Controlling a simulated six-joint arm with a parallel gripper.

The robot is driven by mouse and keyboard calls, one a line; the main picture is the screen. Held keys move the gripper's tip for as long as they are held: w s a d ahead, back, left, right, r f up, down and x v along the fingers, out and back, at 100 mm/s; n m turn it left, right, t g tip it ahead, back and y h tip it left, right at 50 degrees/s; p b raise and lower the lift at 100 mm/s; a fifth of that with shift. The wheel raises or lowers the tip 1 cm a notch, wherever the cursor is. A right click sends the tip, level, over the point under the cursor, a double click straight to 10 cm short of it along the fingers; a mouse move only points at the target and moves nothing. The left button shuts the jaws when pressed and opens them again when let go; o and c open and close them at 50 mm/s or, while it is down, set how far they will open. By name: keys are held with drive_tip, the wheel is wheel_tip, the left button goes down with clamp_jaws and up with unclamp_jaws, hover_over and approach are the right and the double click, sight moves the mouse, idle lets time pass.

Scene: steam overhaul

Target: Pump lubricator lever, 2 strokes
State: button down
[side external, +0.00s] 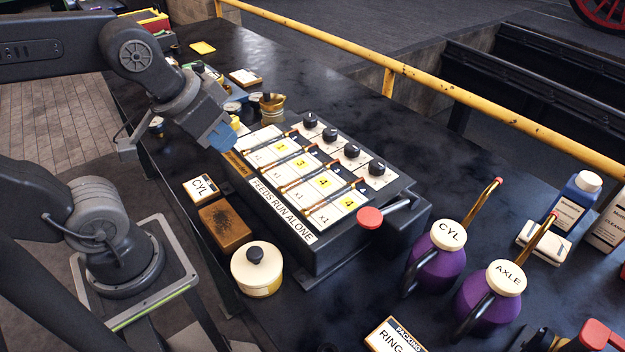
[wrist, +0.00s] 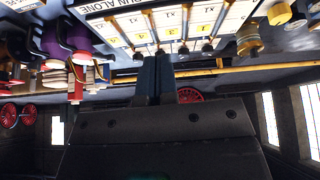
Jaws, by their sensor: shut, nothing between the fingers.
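The lubricator (side external: 325,255) is a black box with a white panel, black knobs and yellow number tags, marked "FEEDS RUN ALONE". Its lever is a metal rod with a red knob (side external: 370,218) at the near right end, standing out to the side. My gripper (side external: 226,136) is above the far left end of the lubricator, well away from the lever and not touching it. In the wrist view my gripper's fingers (wrist: 156,70) are together and empty. The lubricator panel (wrist: 170,25) shows there upside down; I cannot make out the lever clearly.
Two purple oil cans, CYL (side external: 437,265) and AXLE (side external: 490,297), stand right of the lever with tall spouts. A cream lidded pot (side external: 257,275) and a brown pad (side external: 225,227) lie left of the lubricator. A yellow rail (side external: 420,78) runs behind the bench.

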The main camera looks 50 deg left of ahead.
drive_tip(key=shift+s+a+f, duration=0.1)
drive_tip(key=shift+s, duration=0.1)
wheel_tip(320, 180, up, 7)
drive_tip(key=n+g, duration=0.6)
drive_tip(key=n, duration=1.2)
hover_over(370, 216)
drive_tip(key=shift+f, duration=0.2)
wheel_tip(370, 216, down, 14)
